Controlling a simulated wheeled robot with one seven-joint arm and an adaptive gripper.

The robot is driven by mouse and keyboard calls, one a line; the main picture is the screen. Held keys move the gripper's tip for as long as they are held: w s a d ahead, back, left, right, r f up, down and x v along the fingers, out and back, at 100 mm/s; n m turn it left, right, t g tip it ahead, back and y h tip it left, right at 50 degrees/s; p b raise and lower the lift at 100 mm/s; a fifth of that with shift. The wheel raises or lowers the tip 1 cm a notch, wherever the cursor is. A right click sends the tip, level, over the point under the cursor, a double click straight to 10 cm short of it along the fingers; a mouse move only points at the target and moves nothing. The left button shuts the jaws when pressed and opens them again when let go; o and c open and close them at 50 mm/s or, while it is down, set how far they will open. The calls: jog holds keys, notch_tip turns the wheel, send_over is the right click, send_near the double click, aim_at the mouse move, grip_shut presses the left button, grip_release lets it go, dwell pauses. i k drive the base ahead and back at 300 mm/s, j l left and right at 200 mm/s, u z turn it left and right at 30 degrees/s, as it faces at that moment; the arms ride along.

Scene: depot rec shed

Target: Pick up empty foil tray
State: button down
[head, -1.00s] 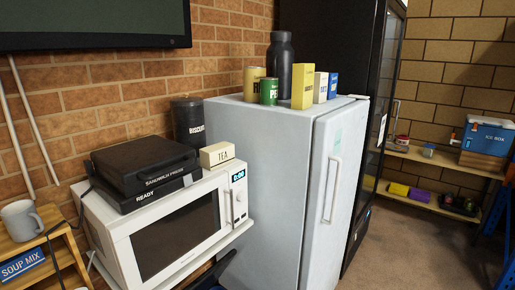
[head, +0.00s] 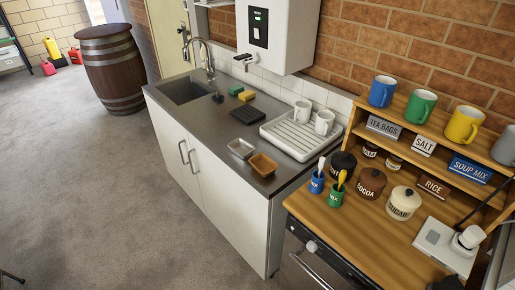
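A small silver-grey tray (head: 241,148), which looks like the foil tray, sits on the grey counter near its front edge. It appears empty, though it is small in the picture. A similar brown tray (head: 263,165) sits just to its right and nearer to me, very close to it. My gripper is not in view.
The counter (head: 212,127) has a sink (head: 187,90), sponges (head: 246,96), a black pad (head: 247,115) and a white drainer (head: 302,136) with mugs. A wooden unit (head: 300,205) with jars and mugs stands at right. A barrel (head: 110,70) stands far left; the floor (head: 110,190) before the counter is clear.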

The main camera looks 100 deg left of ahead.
aim_at(243, 149)
jog(key=u, duration=3.35)
jog(key=i, duration=0.8)
jog(key=i+l, duration=0.15)
jog(key=i, duration=0.6)
